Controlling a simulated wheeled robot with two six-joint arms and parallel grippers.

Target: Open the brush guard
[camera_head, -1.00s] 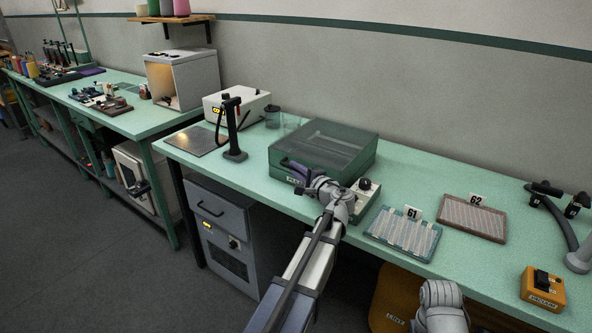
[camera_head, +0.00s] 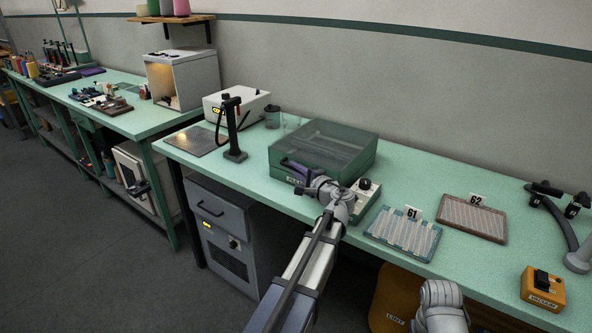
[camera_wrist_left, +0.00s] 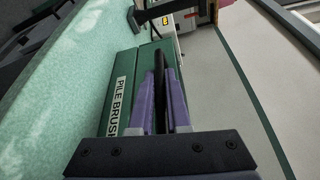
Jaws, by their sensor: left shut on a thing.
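The brush guard (camera_head: 345,140) is a see-through greenish cover on the green box labelled PILE BRUSH, in the middle of the bench. The box's green front and its label (camera_wrist_left: 117,100) show in the left wrist view. My left gripper (camera_head: 293,168) is at the front left of the box, and it also shows in the left wrist view (camera_wrist_left: 163,88). Its purple fingers are shut on a dark bar-like handle (camera_wrist_left: 158,58) at the box's front. The fingers hide part of the handle. My right gripper is out of view.
A small control box with a black knob (camera_head: 366,185) stands close beside my left wrist. Tufted samples 61 (camera_head: 403,235) and 62 (camera_head: 473,218) lie to the right. A black stand (camera_head: 234,130) is left of the box. Bare bench lies behind the samples.

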